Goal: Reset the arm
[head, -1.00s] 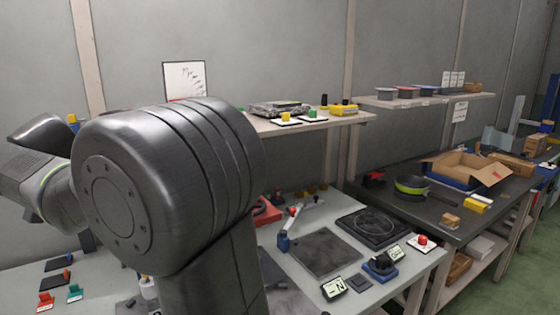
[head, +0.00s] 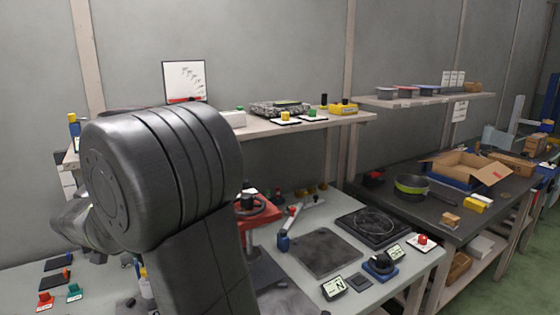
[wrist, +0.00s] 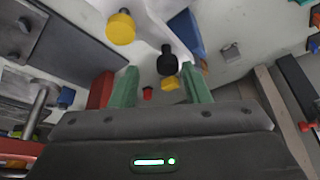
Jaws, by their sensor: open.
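My gripper (wrist: 168,90) shows in the wrist view as two green fingers set apart on a dark palm, with nothing held between them. Beyond the fingers are a black knob (wrist: 168,63), a yellow round knob (wrist: 121,28) and a blue block (wrist: 187,33); they look apart from the fingers, though depth is hard to judge. In the head view my large dark arm covers the left middle of the picture and hides the gripper.
A light workbench (head: 405,290) holds a dark square plate (head: 324,251), a red device (head: 257,215) and small switches. A shelf (head: 325,122) runs above it. At right a dark table (head: 460,222) carries a green-banded pan (head: 411,187) and an open cardboard box (head: 468,170).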

